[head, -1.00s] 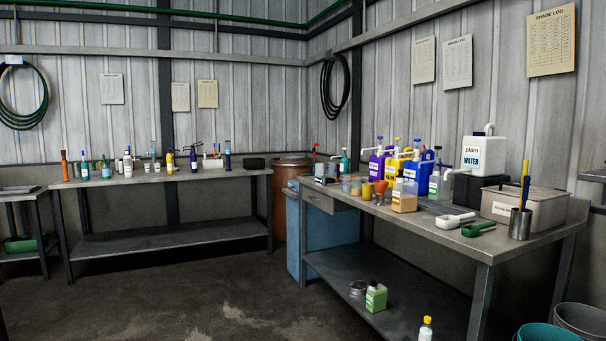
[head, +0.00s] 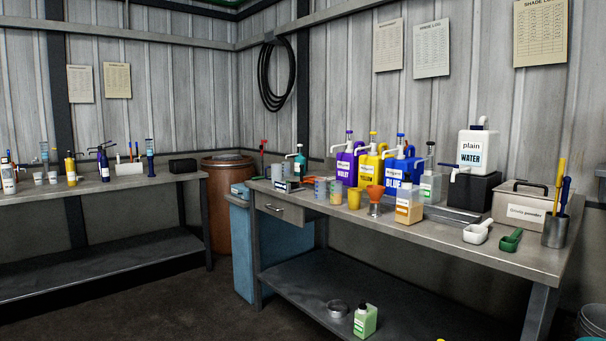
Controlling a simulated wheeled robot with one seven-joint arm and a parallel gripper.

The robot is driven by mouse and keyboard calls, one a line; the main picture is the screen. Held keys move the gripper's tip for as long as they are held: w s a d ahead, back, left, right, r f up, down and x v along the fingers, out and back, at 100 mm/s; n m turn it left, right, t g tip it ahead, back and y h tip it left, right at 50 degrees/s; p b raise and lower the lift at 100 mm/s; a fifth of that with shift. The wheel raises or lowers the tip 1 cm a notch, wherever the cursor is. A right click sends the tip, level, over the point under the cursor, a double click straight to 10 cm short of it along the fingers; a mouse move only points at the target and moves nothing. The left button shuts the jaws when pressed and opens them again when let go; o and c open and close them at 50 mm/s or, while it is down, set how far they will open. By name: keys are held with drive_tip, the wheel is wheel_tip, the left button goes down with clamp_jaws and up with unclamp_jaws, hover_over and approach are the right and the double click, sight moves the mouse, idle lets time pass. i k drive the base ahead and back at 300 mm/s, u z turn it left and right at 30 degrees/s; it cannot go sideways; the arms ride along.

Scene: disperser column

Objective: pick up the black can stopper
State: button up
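I cannot pick out a black can stopper for certain among the small items on the benches. A small black block (head: 183,166) sits at the right end of the left bench, but it looks like a box rather than a stopper. A short grey round can or ring (head: 338,308) lies on the right bench's lower shelf, beside a green-filled bottle (head: 365,321). My gripper is not in view.
The right bench (head: 420,231) holds violet, yellow and blue pump jugs, a white water jug (head: 478,149) on a black block, scoops and a grey powder box (head: 520,205). A brown drum (head: 219,205) and blue bin stand between the benches. Dark floor (head: 160,307) is clear.

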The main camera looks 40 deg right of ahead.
sight(407, 174)
drive_tip(key=z, duration=0.45)
drive_tip(key=i, duration=1.5)
drive_tip(key=z, duration=1.4)
drive_tip(key=i, duration=0.8)
drive_tip(key=z, duration=1)
